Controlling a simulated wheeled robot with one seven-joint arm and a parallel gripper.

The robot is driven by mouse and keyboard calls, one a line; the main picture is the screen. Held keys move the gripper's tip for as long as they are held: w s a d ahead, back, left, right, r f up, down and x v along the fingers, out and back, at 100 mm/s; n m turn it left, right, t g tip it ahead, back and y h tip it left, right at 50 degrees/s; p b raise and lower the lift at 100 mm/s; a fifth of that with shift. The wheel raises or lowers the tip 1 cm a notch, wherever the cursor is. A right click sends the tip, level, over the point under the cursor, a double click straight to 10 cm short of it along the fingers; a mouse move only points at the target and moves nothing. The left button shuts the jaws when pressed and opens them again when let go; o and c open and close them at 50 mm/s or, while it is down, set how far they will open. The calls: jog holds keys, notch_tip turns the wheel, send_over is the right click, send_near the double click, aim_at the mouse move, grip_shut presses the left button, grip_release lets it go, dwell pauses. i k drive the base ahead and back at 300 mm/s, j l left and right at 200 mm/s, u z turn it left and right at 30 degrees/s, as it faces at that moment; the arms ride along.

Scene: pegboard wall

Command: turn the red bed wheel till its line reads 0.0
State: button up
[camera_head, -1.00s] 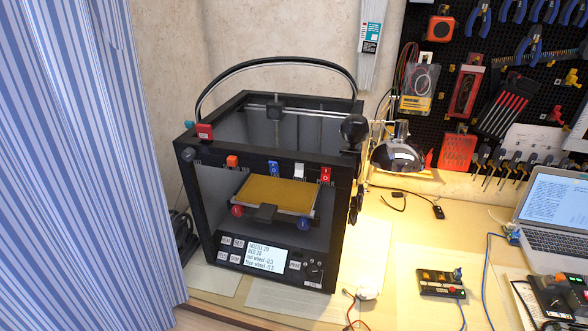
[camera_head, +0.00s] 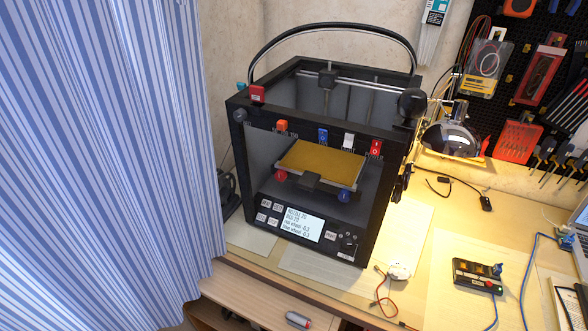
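The red bed wheel (camera_head: 280,176) is a small round knob under the front left corner of the yellow print bed (camera_head: 322,162), inside the black 3D printer (camera_head: 243,168). A blue wheel (camera_head: 344,196) sits under the bed's front right corner. The lit screen (camera_head: 304,225) on the printer's front shows small text; its lower lines seem to give the red and blue wheels, both near -0.3. The line on the red wheel itself is too small to make out. My gripper is not in view.
A blue striped curtain (camera_head: 100,150) hangs left of the printer. A lamp (camera_head: 450,138) stands at its right. A small control box (camera_head: 478,275) and a wired white piece (camera_head: 398,270) lie on the table. A grey-red tool (camera_head: 298,319) lies lower, in front.

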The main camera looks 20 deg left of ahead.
aim_at(281, 175)
jog(key=i+j, duration=0.1)
jog(key=j, duration=0.3)
jog(key=i+j, duration=0.1)
jog(key=j, duration=0.3)
jog(key=i+j, duration=0.1)
jog(key=j, duration=0.25)
